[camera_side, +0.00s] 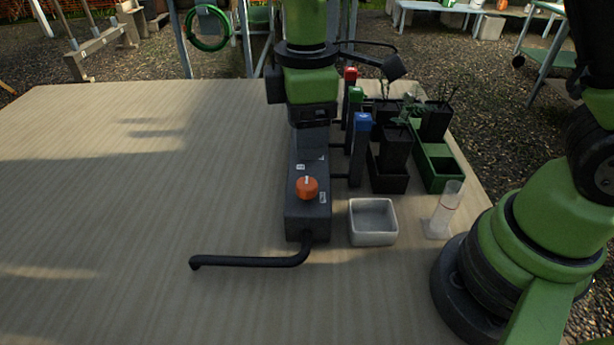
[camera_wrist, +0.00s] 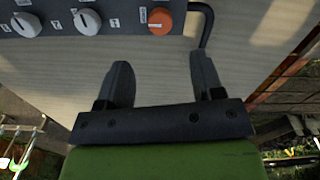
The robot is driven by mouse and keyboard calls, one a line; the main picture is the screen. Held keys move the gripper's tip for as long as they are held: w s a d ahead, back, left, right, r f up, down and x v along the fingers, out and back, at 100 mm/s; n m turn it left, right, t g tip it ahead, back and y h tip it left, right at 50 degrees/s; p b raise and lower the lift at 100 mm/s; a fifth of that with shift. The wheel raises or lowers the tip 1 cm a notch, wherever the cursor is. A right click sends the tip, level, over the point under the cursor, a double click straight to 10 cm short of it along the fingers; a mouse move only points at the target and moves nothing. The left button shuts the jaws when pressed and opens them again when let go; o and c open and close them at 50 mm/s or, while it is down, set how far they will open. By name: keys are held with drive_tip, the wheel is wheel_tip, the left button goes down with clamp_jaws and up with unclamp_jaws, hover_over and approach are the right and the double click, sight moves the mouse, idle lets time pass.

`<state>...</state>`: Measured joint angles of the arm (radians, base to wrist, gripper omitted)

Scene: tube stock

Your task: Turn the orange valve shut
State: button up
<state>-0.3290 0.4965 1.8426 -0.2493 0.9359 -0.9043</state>
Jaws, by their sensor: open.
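The orange valve (camera_side: 307,188) is a round knob with a pale mark on top, at the near end of a dark grey valve box (camera_side: 307,222). A black pipe (camera_side: 250,261) bends from the box to the left. In the wrist view the orange valve (camera_wrist: 159,20) is at the top, beside two white knobs (camera_wrist: 88,20) (camera_wrist: 26,24) on the box. My gripper (camera_wrist: 161,75) is open and empty, its fingers apart and clear of the orange valve. In the side view my gripper hangs over the far part of the box and hides the white knobs.
A pale square tray (camera_side: 373,222) and a clear cylinder (camera_side: 443,210) stand right of the box. Posts with red (camera_side: 351,73), green (camera_side: 355,94) and blue (camera_side: 363,122) tops stand close behind, near black pots (camera_side: 396,148) and a green trough (camera_side: 440,168). The table's left is clear.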

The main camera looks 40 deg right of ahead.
sight(307, 184)
wheel_tip(307, 184, down, 9)
drive_tip(key=shift+f, duration=0.15)
idle(0.4)
drive_tip(key=c, duration=0.9)
